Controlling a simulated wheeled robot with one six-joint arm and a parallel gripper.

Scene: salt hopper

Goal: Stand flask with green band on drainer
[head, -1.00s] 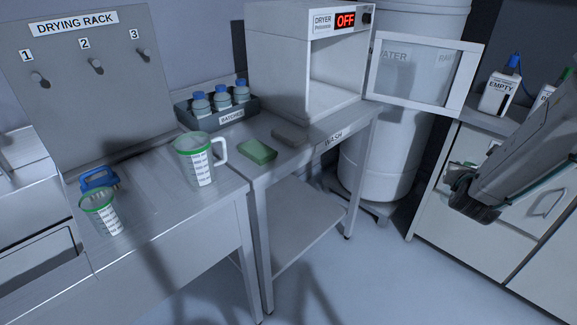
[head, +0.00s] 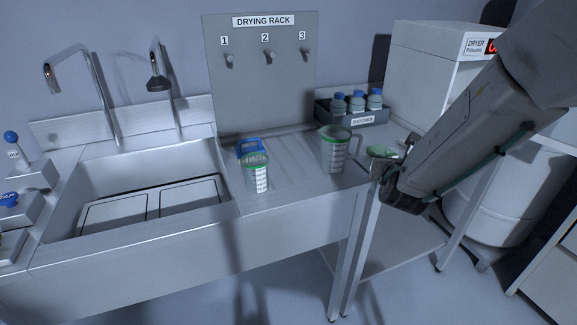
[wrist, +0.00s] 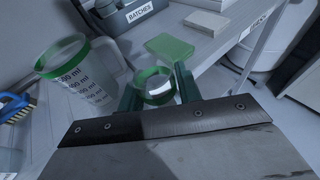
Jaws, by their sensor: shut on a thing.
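My gripper (wrist: 158,84) is shut on the flask with green band (wrist: 155,90); the wrist view shows its green ring and pale top between the fingers. Its lower part is hidden by my gripper. In the head view my gripper is at the right end of the metal counter, to the right of the large jug, and the held flask is mostly hidden there. The drainer (head: 290,185), a ridged metal board, lies between the sink and the jug. A green-rimmed measuring jug (head: 335,150) and a smaller green-rimmed beaker (head: 256,176) stand upright on it.
A blue-handled brush (head: 250,148) is behind the beaker. The sink (head: 75,205) is at left. A rack of batch bottles (head: 351,114), a green sponge (wrist: 170,46) and the dryer (head: 425,65) are near my arm. Bare drainer shows between beaker and jug.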

